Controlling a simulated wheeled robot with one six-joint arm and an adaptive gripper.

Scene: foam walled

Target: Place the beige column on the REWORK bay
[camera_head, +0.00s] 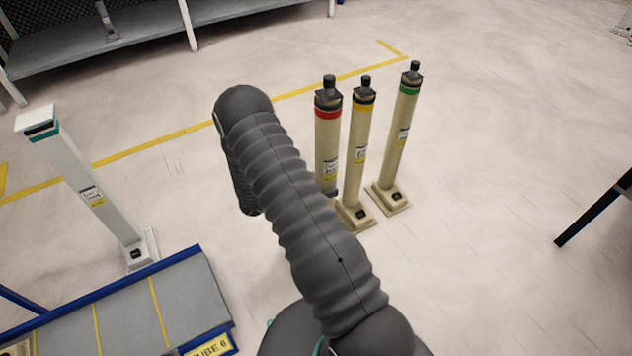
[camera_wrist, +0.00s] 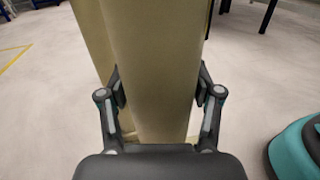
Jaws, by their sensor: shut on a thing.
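Three upright beige columns stand close together in the head view: one with a red band (camera_head: 327,140), one with a yellow band (camera_head: 361,140) and one with a green band (camera_head: 401,135). My gripper (camera_wrist: 161,90) has its fingers on both sides of a beige column (camera_wrist: 155,50) in the wrist view and is shut on it. This appears to be the red-banded one, whose lower part is hidden behind my arm in the head view. Another beige column (camera_wrist: 92,30) stands just behind it to the left. No REWORK label is readable in either view.
A white column with a teal band (camera_head: 75,165) stands at left, beside a grey, blue-edged table (camera_head: 190,290) with yellow dividing lines and a partly hidden yellow label (camera_head: 212,346). A grey bench (camera_head: 130,30) is at the back. Open floor (camera_head: 510,130) lies right of the columns.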

